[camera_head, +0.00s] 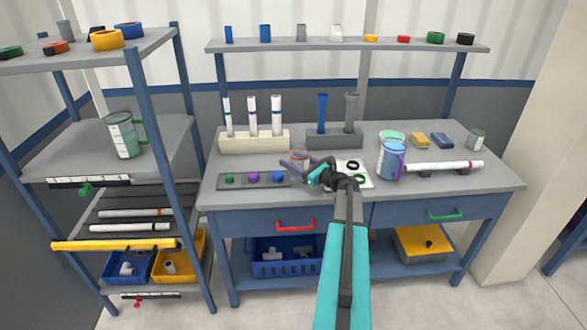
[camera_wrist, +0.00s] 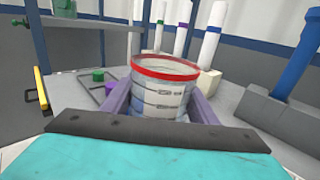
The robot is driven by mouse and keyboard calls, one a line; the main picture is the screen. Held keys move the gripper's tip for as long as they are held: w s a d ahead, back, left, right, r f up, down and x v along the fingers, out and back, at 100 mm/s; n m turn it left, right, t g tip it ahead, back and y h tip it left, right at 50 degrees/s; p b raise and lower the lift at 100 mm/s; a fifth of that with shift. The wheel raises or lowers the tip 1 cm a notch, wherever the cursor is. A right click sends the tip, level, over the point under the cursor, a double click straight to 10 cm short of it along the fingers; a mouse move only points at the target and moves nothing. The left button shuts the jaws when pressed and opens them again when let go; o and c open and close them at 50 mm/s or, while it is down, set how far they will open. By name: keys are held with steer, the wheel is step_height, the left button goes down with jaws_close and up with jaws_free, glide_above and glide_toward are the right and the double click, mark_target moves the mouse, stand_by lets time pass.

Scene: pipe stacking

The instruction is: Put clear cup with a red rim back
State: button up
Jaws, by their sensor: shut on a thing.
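The clear cup with a red rim (camera_wrist: 162,90) is upright between the two purple fingers of my gripper (camera_wrist: 158,108) in the wrist view. The fingers press on its left and right sides, and its lower part is hidden by my gripper body. In the head view the cup (camera_head: 299,158) shows above the workbench, behind the tray with coloured caps. My gripper (camera_head: 303,166) is shut on it there. I cannot tell whether the cup's base touches the bench.
A cap tray (camera_head: 253,179) lies in front of the cup. A white pipe rack (camera_head: 240,142) and a grey rack (camera_head: 333,138) stand behind. A blue jug (camera_head: 393,160) and a white pipe (camera_head: 444,167) are to the right. A shelf unit (camera_head: 75,145) stands left.

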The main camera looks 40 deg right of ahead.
steer(key=shift+f+p, duration=0.5)
steer(key=shift+f, duration=1.25)
steer(key=shift+f, duration=0.2)
steer(key=o, duration=1.4)
steer(key=shift+r, duration=0.1)
steer(key=shift+s+r, duration=0.1)
steer(key=s, duration=0.4)
steer(key=s+b, duration=0.1)
steer(key=s, duration=0.3)
steer(key=s+d+b, duration=0.1)
steer(key=s, duration=0.2)
steer(key=shift+s, duration=0.4)
